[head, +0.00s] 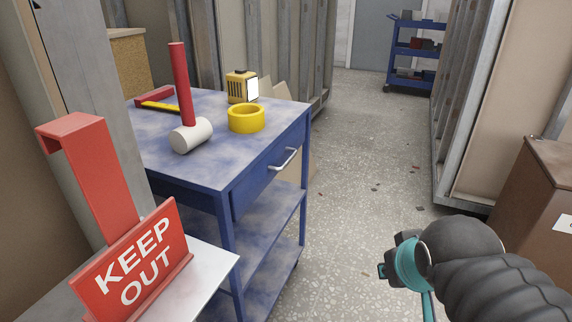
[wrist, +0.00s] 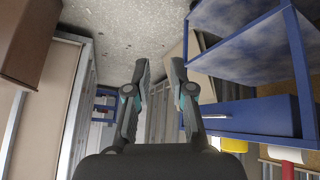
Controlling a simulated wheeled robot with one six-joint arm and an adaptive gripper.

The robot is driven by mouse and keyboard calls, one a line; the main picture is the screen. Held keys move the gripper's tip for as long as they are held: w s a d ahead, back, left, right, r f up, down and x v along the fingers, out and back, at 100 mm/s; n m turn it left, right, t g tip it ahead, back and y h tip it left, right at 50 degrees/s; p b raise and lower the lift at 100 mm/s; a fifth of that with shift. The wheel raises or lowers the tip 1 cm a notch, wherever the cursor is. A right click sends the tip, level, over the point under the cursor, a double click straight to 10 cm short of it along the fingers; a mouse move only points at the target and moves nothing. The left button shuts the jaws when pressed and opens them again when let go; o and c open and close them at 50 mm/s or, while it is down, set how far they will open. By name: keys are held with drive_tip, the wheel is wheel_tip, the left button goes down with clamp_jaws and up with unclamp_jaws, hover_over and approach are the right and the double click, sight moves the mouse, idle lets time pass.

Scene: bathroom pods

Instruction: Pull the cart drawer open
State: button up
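The blue cart (head: 226,178) stands left of centre in the head view. Its drawer (head: 262,180) sits under the top and looks shut, with a pale metal bar handle (head: 284,159) on its front. In the wrist view the cart is upside down at the right, with the drawer front (wrist: 262,117) and handle (wrist: 215,116) right of my fingers. My gripper (wrist: 159,72) is open, with a gap between its fingers and nothing in it. In the head view my arm is at the lower right, over the floor, well apart from the handle.
On the cart top are a mallet (head: 190,136), yellow tape roll (head: 246,118) and yellow box (head: 242,87). A red KEEP OUT sign (head: 140,262) stands at the front left. A brown cabinet (head: 540,190) is at the right. The speckled floor (head: 345,170) between is clear apart from small chips.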

drive_tip(key=w+d+r+n+t+h+b, duration=0.1)
drive_tip(key=w+d+n+t, duration=0.25)
drive_tip(key=w, duration=0.85)
drive_tip(key=n+t+y+b, duration=0.3)
drive_tip(key=n+y, duration=1.3)
drive_tip(key=n, duration=0.6)
approach(290, 158)
drive_tip(key=shift+m, duration=0.25)
drive_tip(key=x, duration=0.3)
drive_tip(key=p+x, duration=0.1)
drive_tip(key=x, duration=0.2)
drive_tip(key=p+x, duration=0.1)
drive_tip(key=x, duration=0.3)
drive_tip(key=shift+a+f, duration=0.1)
drive_tip(key=shift+f, duration=0.2)
clamp_jaws()
